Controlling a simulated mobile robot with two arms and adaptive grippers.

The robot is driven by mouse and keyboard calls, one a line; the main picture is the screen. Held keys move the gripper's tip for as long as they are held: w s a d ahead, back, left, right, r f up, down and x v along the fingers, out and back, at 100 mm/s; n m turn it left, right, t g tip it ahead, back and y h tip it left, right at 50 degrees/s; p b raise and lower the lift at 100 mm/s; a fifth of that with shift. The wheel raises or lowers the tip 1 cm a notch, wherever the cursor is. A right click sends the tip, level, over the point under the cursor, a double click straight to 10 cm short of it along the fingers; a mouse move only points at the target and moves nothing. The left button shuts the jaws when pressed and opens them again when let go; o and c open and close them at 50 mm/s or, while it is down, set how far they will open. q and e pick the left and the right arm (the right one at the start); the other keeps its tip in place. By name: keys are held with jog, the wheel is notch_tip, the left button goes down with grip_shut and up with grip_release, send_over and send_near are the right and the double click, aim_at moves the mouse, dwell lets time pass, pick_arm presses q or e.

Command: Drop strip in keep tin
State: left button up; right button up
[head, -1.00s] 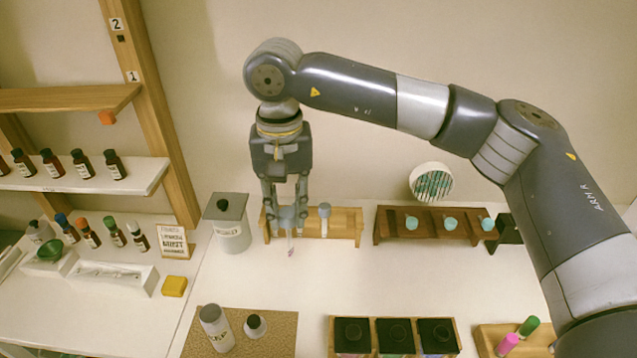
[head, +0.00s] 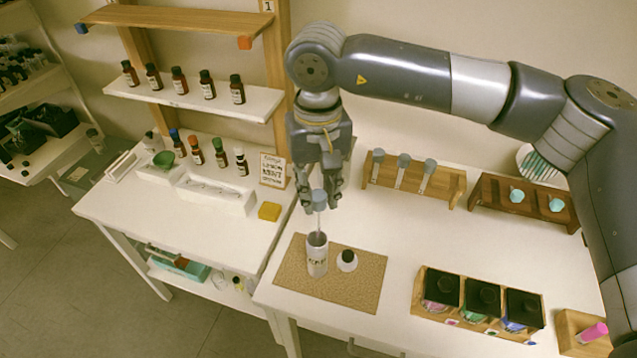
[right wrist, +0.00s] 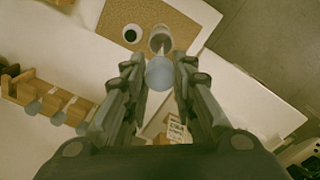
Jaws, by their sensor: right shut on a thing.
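The keep tin (head: 317,262), a pale open cylinder with dark lettering, stands upright on a tan mat. It also shows in the right wrist view (right wrist: 161,38). My right gripper (head: 318,205) points down above the tin, shut on a strip with a round grey-blue head (head: 319,197). The strip's head shows between the fingers in the right wrist view (right wrist: 160,73). Its thin stem hangs upright to the tin's mouth; I cannot tell whether its tip is inside. My left gripper is not in view.
A small white dark-topped piece (head: 347,260) stands beside the tin on the mat (head: 360,292). A wooden rack (head: 445,189) holds several grey-headed strips behind right. A box of black-topped jars (head: 480,297) is at front right. A yellow block (head: 269,211) lies left.

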aim_at(317, 223)
notch_tip(317, 223, down, 6)
jog(key=b, duration=0.5)
jog(key=shift+a+r, duration=0.1)
jog(key=shift+f+b, duration=0.95)
jog(key=shift+b, duration=0.05)
jog(key=o, duration=0.9)
jog(key=shift+o, duration=0.2)
notch_tip(317, 223, up, 12)
